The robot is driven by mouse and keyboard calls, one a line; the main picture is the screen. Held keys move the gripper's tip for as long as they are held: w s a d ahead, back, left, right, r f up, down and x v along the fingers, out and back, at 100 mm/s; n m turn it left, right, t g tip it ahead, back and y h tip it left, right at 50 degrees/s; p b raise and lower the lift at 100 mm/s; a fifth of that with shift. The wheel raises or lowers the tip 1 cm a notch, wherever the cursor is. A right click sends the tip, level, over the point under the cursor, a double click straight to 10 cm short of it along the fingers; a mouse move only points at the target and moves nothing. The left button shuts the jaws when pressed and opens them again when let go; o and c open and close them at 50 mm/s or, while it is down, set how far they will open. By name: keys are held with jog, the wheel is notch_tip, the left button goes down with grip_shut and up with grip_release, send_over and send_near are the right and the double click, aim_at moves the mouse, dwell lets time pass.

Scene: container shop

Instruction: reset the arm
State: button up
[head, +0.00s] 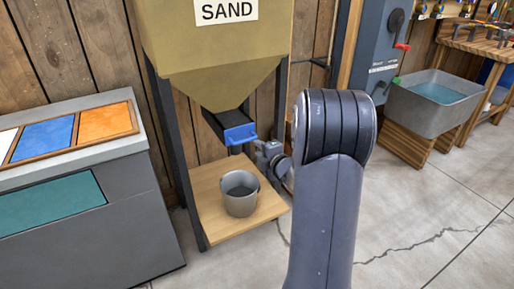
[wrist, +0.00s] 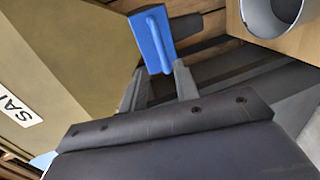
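My gripper (wrist: 160,68) shows in the wrist view with its two grey fingers spread apart and nothing seen held between them. The blue handle (wrist: 152,38) of the sand hopper's slide lies just beyond the fingertips; I cannot tell whether they touch it. In the head view my arm rises at the centre right and hides part of my gripper (head: 270,153), which is to the right of and a little below the blue handle (head: 240,134).
The sand hopper (head: 205,50) stands over a wooden shelf (head: 222,222) with a grey bucket (head: 240,193) on it. A grey counter (head: 70,235) with coloured panels is at left. A water basin (head: 435,100) is at right. Concrete floor at lower right is clear.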

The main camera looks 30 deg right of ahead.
aim_at(247, 141)
jog(key=shift+w, duration=0.1)
jog(key=b+x, duration=0.1)
jog(key=x, duration=0.9)
jog(key=shift+w+f, duration=0.15)
jog(key=shift+w, duration=0.1)
jog(key=shift+s+d, duration=0.1)
jog(key=shift+s, duration=0.6)
